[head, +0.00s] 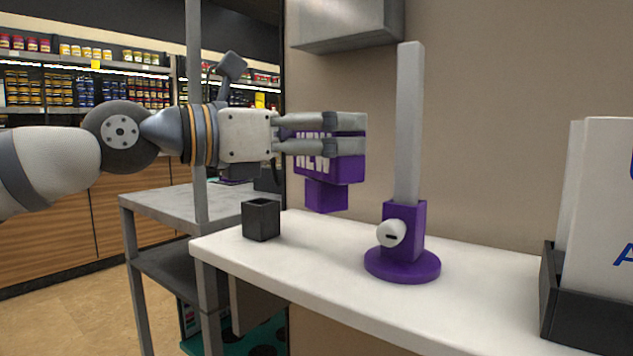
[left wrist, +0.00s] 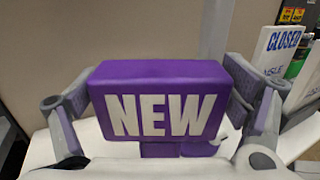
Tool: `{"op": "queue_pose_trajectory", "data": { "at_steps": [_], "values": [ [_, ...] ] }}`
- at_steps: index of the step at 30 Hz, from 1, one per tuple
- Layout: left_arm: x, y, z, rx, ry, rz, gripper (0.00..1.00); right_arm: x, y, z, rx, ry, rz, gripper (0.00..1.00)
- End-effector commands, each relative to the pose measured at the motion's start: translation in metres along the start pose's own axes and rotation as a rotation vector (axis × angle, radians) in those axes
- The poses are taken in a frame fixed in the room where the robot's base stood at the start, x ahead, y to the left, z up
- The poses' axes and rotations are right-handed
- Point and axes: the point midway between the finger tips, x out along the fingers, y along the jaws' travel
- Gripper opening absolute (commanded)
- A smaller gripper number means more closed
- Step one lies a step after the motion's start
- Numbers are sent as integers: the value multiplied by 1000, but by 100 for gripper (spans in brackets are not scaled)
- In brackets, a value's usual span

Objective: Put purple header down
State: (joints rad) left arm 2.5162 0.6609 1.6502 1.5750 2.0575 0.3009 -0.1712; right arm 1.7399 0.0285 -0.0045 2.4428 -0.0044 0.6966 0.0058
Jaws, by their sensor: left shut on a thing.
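The purple header (head: 347,168) is a block with white "NEW" lettering and a narrower purple neck below it. My left gripper (head: 345,134) is shut on it and holds it upright above the white counter, with its neck clear of the surface. In the left wrist view the header (left wrist: 160,77) sits between the two fingers of my left gripper (left wrist: 160,105), its lettering facing the camera. A purple stand (head: 403,262) with a round base, a white knob and a tall grey post is on the counter, to the right of the header. My right gripper is not in view.
The white counter (head: 480,285) has a small black open cup (head: 261,219) near its left end. A black holder (head: 585,318) with white signs stands at the right. A grey metal table (head: 160,203) is at the left. The counter's front middle is clear.

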Motion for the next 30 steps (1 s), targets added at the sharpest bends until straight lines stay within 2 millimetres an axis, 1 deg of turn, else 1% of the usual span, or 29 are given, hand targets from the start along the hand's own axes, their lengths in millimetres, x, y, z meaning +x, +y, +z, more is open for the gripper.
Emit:
{"op": "queue_pose_trajectory", "data": {
  "at_steps": [1,2,6,8,9,12,14,20,24,25,26,30],
  "values": [
    [1,10,-14,-9,1,1,63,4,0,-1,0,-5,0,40],
    [2,14,-20,-9,1,1,63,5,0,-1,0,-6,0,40],
    [3,26,-34,-2,1,1,63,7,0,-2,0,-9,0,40],
    [4,34,-44,-4,1,1,63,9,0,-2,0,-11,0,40],
    [4,35,-52,-1,2,-1,63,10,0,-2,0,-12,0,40],
    [4,34,-68,2,1,-1,63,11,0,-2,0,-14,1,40],
    [4,34,-71,3,-1,-1,63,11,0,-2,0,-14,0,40],
    [4,33,-71,5,-1,0,63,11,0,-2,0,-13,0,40],
    [4,34,-75,5,-1,0,63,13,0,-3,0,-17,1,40],
    [4,33,-75,5,0,0,95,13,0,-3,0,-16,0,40],
    [4,33,-74,5,0,0,100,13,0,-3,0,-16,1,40],
    [4,33,-74,5,0,0,100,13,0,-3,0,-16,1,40]
  ]
}}
